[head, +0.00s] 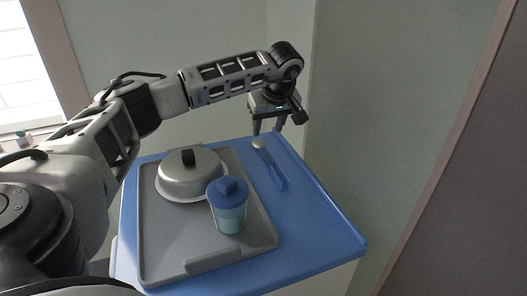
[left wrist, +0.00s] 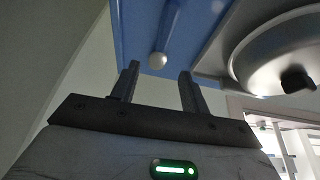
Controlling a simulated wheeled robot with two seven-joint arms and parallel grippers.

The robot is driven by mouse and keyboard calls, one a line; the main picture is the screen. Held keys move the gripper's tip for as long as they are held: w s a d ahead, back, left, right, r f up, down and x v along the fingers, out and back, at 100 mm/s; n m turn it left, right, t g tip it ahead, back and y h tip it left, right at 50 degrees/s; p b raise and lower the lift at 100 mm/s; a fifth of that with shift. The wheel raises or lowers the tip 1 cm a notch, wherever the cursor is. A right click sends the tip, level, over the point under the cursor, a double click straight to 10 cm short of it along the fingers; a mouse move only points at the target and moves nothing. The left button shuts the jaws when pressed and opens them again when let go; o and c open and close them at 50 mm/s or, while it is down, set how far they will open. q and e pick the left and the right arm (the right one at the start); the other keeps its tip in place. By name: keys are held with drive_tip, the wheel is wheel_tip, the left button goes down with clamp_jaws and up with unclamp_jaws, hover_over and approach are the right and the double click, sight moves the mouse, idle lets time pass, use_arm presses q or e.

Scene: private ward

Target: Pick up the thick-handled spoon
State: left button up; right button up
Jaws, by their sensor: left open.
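The thick-handled spoon (head: 272,166) lies on the blue tabletop, right of the grey tray. Its bowl points to the far side and its blue handle toward the near right. It also shows in the left wrist view (left wrist: 164,45), partly cut off by the top edge. My left gripper (head: 268,128) is above the table's far edge, beyond the spoon's bowl, pointing down. In the left wrist view its two fingers (left wrist: 158,75) are apart with nothing between them. My right gripper is not in view.
A grey tray (head: 157,256) on the blue table (head: 322,228) holds a domed plate cover (head: 178,179) with a black knob and a blue-lidded cup (head: 229,211). Walls stand close behind and right of the table. The tabletop right of the spoon is clear.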

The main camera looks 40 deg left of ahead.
sight(264, 150)
use_arm(q)
drive_tip(key=x, duration=0.3)
drive_tip(key=shift+d, duration=0.1)
drive_tip(key=x, duration=0.4)
drive_tip(key=shift+s+d+f+p, duration=0.2)
drive_tip(key=shift+s+f+p, duration=0.05)
drive_tip(key=shift+p, duration=0.05)
drive_tip(key=shift+w+a+f, duration=0.15)
drive_tip(key=shift+a+f, duration=0.1)
drive_tip(key=shift+f, duration=0.25)
clamp_jaws()
